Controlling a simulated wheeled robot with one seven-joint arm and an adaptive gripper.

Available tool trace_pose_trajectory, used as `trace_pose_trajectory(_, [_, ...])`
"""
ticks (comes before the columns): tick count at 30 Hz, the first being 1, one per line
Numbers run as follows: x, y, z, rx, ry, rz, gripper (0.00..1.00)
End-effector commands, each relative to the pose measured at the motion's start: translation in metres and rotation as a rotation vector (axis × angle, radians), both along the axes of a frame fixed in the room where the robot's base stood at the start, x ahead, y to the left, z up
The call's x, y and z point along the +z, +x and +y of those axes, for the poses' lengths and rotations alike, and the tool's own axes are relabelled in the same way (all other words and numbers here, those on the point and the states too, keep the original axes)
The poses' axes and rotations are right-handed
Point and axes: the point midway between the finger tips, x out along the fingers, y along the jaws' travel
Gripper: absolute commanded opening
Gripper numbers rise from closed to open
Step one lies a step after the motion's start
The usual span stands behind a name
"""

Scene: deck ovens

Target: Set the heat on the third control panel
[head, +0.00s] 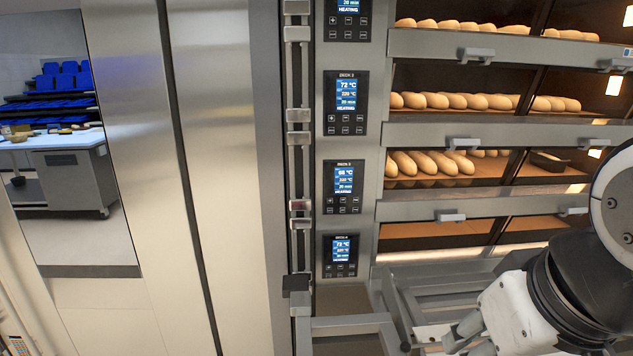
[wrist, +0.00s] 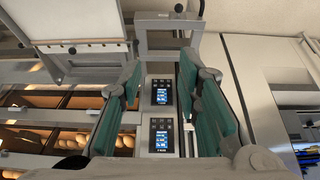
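Several control panels stand in a column on the oven front in the head view. The third visible from the top (head: 343,187) has a lit blue screen reading about 68 °C and small buttons below it. My gripper (wrist: 158,78) is open and empty, with teal pads on both sides. Two lit panels, an upper one (wrist: 160,92) and a lower one (wrist: 161,136), show between its fingers in the wrist view, apart from them. Which decks these are I cannot tell.
Oven decks with bread loaves (head: 455,101) lie right of the panels, with projecting door handles (head: 476,54). A metal frame (head: 345,325) juts out below the panels. A vertical rail (head: 298,130) runs left of them. A steel worktable (head: 70,170) stands far left.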

Motion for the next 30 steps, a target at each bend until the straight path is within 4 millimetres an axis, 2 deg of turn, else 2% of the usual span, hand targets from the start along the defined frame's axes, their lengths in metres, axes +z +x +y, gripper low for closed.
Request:
trace_pose_trajectory(6, [0.0001,-0.0002,0.0000,0.000,0.000,0.000,0.29])
trace_pose_trajectory(10, [0.0000,-0.0001,0.0000,0.000,0.000,0.000,0.00])
trace_pose_trajectory(30, [0.0000,0.0000,0.0000,0.000,0.000,0.000,0.00])
